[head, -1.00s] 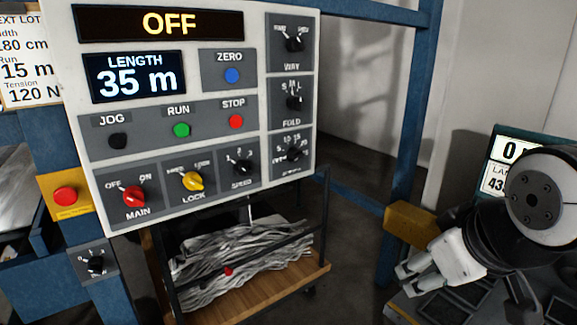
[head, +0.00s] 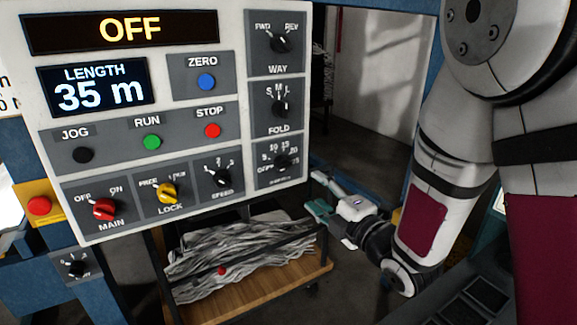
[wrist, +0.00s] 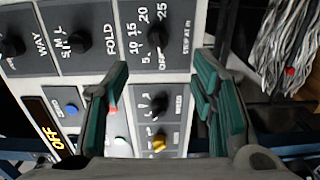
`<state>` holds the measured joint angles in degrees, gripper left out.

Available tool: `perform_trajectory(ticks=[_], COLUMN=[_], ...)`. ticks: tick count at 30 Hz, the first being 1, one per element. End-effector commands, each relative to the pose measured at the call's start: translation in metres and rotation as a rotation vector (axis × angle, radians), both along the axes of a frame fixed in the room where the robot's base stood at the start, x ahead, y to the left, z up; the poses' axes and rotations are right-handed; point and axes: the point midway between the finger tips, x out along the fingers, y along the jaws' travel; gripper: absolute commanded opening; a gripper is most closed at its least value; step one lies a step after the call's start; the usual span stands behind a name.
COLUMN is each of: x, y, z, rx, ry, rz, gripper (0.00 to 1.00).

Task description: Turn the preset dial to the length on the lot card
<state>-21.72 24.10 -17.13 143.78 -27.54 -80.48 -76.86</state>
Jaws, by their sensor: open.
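The preset dial (head: 283,161) is a black knob low on the panel's right column, marked 5 to 25 and OFF. In the wrist view its plate, labelled STOP AT M (wrist: 159,38), lies just beyond the fingertips. My gripper (head: 314,193) is open and empty, with green-padded fingers, just right of and below the panel's lower right corner. In the wrist view my gripper (wrist: 162,66) has its fingers spread apart, and the dial is not between the pads. The lot card (head: 4,95) is almost wholly cut off at the left edge.
The speed knob (wrist: 157,104) shows between the fingers in the wrist view, beyond them. The fold knob (head: 280,108) is above the preset dial. A cart (head: 290,289) with grey strips stands below the panel. A blue post (head: 420,170) is behind my arm.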

Motion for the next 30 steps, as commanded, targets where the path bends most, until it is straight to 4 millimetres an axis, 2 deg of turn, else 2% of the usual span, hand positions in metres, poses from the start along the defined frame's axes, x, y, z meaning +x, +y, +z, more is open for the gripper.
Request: perform_trajectory(ticks=[3,7,21,30], x=[0.0,0.011,0.085,0.11], y=[0.006,0.014,0.063,0.079], z=[0.0,0.001,0.001,0.0], rx=[-0.007,-0.006,-0.005,-0.005], ry=[-0.024,-0.028,-0.026,-0.025], rz=[0.016,0.019,0.017,0.015], gripper=[0.52,0.52,0.52,0.52])
